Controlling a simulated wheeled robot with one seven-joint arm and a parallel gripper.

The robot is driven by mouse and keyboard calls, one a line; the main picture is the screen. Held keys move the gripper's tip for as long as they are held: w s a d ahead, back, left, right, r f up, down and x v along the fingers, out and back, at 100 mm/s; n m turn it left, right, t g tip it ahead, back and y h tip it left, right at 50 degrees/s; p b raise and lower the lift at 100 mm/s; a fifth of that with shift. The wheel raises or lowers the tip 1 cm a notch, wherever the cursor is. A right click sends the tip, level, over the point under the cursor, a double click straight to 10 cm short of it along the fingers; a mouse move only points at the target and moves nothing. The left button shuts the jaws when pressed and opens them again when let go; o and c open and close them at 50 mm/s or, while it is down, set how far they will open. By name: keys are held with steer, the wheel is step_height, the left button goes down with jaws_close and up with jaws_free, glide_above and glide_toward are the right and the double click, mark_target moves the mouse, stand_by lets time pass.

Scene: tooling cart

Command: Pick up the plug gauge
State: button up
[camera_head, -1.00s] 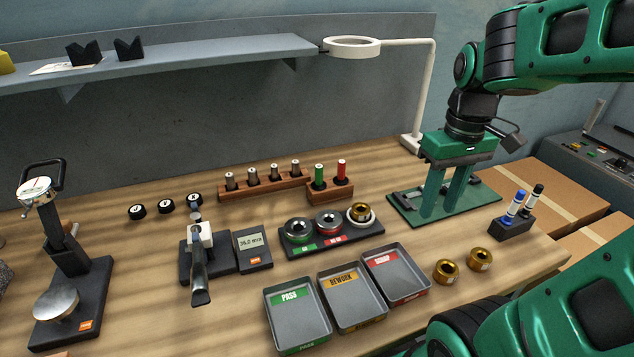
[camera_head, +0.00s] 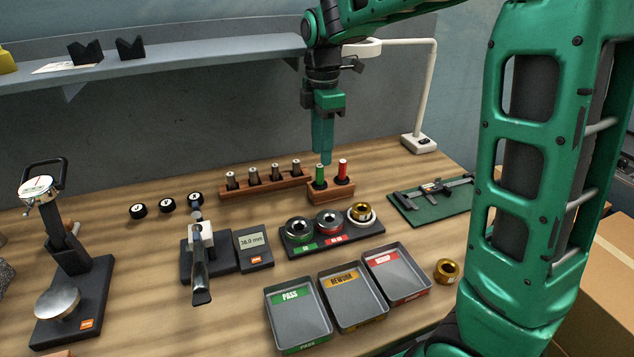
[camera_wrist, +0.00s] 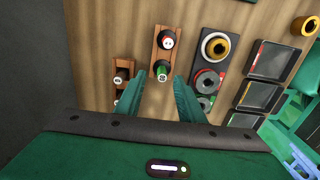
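Two upright plug gauge pieces, one with a green handle (camera_head: 320,181) and one with a red handle (camera_head: 343,167), stand in a small wooden block (camera_head: 332,194). In the wrist view, the green one (camera_wrist: 162,72) lies between my fingertips in the picture, and the red one (camera_wrist: 167,42) is just beyond. My gripper (camera_head: 322,160) points down above the block, close over the green handle. Its fingers (camera_wrist: 158,82) are apart with nothing held between them. I cannot tell whether they touch the green handle.
A longer wooden rack (camera_head: 262,189) with several grey cylinders stands just left. A ring gauge holder (camera_head: 328,243) is in front, with three trays (camera_head: 344,301) nearer. A green mat (camera_head: 432,208) with a caliper lies right. A lamp (camera_head: 424,110) stands behind.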

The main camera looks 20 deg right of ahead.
mark_target(320, 167)
steer(key=f, duration=0.5)
steer(key=shift+s+a+f, duration=0.15)
steer(key=shift+a+f, duration=0.1)
steer(key=shift+f, duration=0.1)
steer(key=shift+c, duration=0.5)
jaws_close()
